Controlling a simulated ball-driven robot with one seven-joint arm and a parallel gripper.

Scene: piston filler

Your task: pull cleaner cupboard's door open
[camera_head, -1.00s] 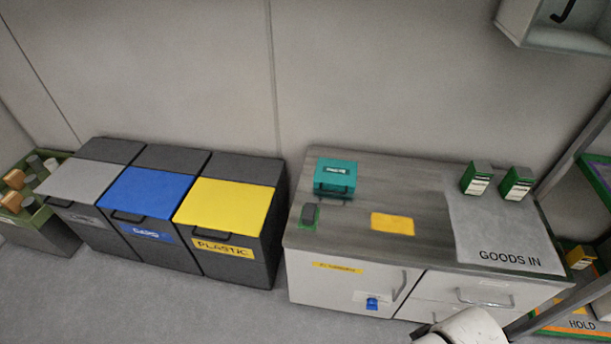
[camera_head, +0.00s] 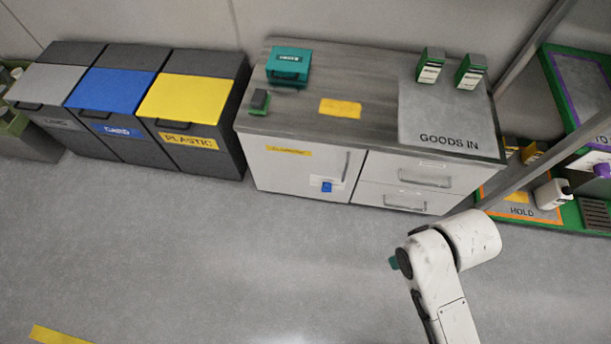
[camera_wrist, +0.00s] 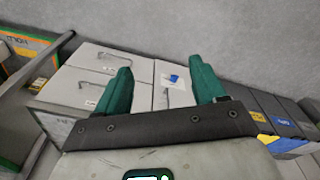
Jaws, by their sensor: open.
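The cleaner cupboard's door (camera_head: 290,172) is the white left front of the low cabinet, with a yellow label, and looks closed. Its upright grey handle (camera_head: 346,166) is near the door's right edge. A small blue piece (camera_head: 326,187) sits on a pale plate by the handle. In the wrist view the cabinet appears turned round, with the blue piece (camera_wrist: 173,78) seen between the fingers. My gripper (camera_wrist: 160,66) is open and empty, with green fingers, apart from the door. In the head view my arm hides most of it.
Two drawers (camera_head: 405,185) are right of the door. Grey, blue and yellow-lidded bins (camera_head: 190,125) stand to its left. A teal box (camera_head: 289,64) and a yellow card are on the worktop. A slanted grey post (camera_head: 520,165) rises at right. The floor before the door is clear.

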